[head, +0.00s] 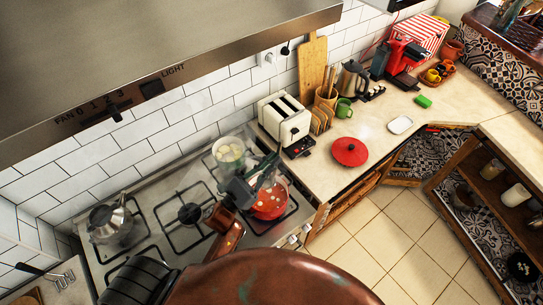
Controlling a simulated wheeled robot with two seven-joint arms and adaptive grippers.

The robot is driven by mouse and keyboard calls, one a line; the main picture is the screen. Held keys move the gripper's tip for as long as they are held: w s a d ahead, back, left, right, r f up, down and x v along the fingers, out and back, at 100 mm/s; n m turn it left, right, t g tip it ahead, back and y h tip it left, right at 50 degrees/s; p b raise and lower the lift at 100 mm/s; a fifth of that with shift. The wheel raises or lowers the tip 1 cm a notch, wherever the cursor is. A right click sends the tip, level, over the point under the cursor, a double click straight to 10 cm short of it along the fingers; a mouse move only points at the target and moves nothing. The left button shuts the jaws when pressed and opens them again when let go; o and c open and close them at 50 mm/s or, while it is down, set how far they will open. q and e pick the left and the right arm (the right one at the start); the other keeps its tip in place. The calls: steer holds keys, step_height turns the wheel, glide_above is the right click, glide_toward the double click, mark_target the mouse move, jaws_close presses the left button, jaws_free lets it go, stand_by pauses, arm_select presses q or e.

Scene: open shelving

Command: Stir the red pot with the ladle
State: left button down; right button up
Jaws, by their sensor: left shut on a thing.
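The red pot (271,208) stands on the right side of the stove, uncovered, with pale pieces in its red contents. My left gripper (268,172) is directly over the pot from the left and hides part of its rim. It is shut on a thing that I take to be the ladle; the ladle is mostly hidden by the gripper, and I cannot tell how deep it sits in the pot. A red lid (350,152) lies on the counter to the right. My right gripper is not in view.
A pot with pale pieces (229,154) stands behind the red pot. A toaster (284,120) stands on the counter close to the right. The range hood (150,60) overhangs at upper left.

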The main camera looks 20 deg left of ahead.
mark_target(271, 184)
arm_select(q)
steer(key=shift+w+d+f+b, duration=0.15)
steer(key=shift+f+b, duration=0.15)
steer(key=shift+f, duration=0.8)
steer(key=shift+f+b, duration=0.6)
steer(key=shift+f, duration=0.15)
steer(key=shift+f+b, duration=1.25)
step_height(271, 184, down, 7)
steer(key=b, duration=0.7)
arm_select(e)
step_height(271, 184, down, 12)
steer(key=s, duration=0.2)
arm_select(q)
steer(key=shift+w, duration=0.1)
